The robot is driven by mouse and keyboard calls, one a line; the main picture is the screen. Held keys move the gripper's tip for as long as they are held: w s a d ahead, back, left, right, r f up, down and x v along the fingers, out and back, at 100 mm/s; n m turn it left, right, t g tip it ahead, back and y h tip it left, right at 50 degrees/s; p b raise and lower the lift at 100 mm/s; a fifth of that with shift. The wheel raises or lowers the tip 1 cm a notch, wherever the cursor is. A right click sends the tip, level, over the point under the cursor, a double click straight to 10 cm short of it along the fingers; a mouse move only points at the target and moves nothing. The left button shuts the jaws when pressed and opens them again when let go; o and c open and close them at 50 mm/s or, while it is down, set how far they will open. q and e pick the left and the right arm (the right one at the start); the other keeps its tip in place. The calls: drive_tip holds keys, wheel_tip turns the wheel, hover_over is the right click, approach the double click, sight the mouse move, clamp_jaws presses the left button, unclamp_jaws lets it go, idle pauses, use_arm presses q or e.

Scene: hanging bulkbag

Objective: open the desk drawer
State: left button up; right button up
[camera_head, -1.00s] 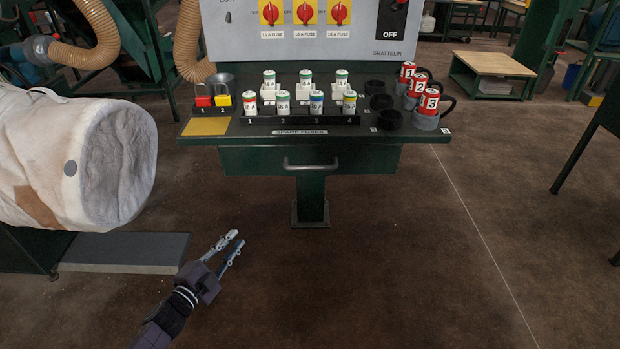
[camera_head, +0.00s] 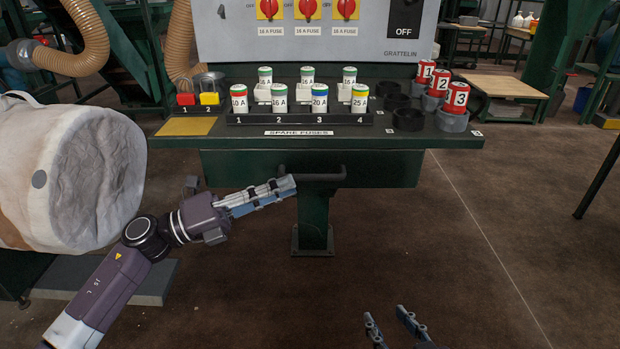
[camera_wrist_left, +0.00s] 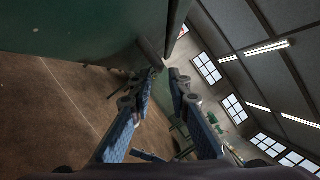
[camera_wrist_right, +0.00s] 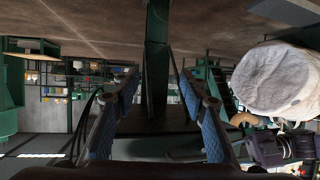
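The desk drawer (camera_head: 385,169) is a dark green front under the desk top and looks shut. Its dark bar handle (camera_head: 325,177) runs across the middle. My left gripper (camera_head: 290,186) is at the left end of the handle. In the left wrist view its fingers (camera_wrist_left: 163,82) are apart, with the handle bar (camera_wrist_left: 151,52) just beyond the tips; whether they touch it I cannot tell. My right gripper (camera_head: 388,313) is low at the front, away from the drawer, with its fingers apart and empty. It also shows open in the right wrist view (camera_wrist_right: 152,78).
The desk top (camera_head: 450,136) holds numbered fuses (camera_head: 278,103), red and yellow padlocks (camera_head: 209,93) and red cylinders (camera_head: 456,98) in dark cups. A white bulk bag (camera_head: 75,165) hangs at left, near my left arm. A green leg (camera_head: 313,222) stands below the drawer.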

sight(310, 177)
use_arm(q)
drive_tip(key=x, duration=0.6)
drive_tip(key=shift+w, duration=0.1)
use_arm(e)
drive_tip(key=shift+w+a+r+t, duration=0.25)
drive_tip(key=shift+w+r+t, duration=0.2)
drive_tip(key=shift+r, duration=0.4)
use_arm(q)
drive_tip(key=shift+c, duration=0.2)
clamp_jaws()
